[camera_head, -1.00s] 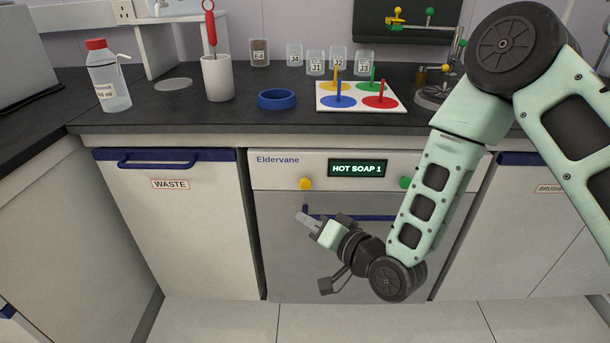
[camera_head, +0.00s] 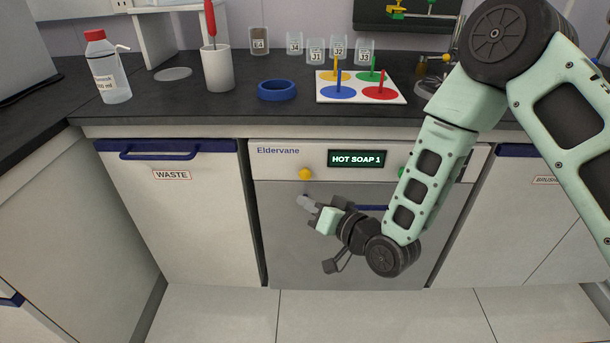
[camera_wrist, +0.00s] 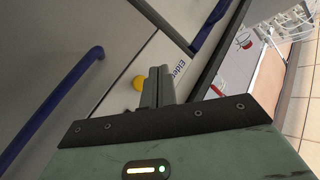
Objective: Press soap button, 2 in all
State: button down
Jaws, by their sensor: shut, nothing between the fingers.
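The Eldervane machine (camera_head: 285,162) is built in under the counter. Its display (camera_head: 357,158) reads "HOT SOAP 1". A yellow round button (camera_head: 305,174) is left of the display; it also shows in the wrist view (camera_wrist: 138,82), just beyond and left of the fingertips. A green button (camera_head: 403,173) right of the display is partly hidden by my arm. No soap label on either button is readable. My gripper (camera_head: 303,201) is shut and empty, just below the yellow button in the head view. Whether it touches the panel I cannot tell.
The machine's blue handle (camera_head: 372,208) is partly behind my gripper. A waste cabinet (camera_head: 185,215) with a blue handle stands to the left. On the counter are a wash bottle (camera_head: 108,72), a blue ring (camera_head: 277,91) and a peg board (camera_head: 360,94).

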aim_at(302, 176)
jog(key=w, duration=0.6)
jog(key=shift+w+d, duration=0.1)
dwell(2.0)
jog(key=shift+w, duration=0.35)
jog(key=shift+w+b, duration=0.35)
jog(key=shift+w, duration=0.5)
dwell(0.8)
jog(key=shift+s, duration=0.1)
dwell(0.4)
jog(key=shift+s, duration=1.15)
jog(key=shift+s, duration=2.55)
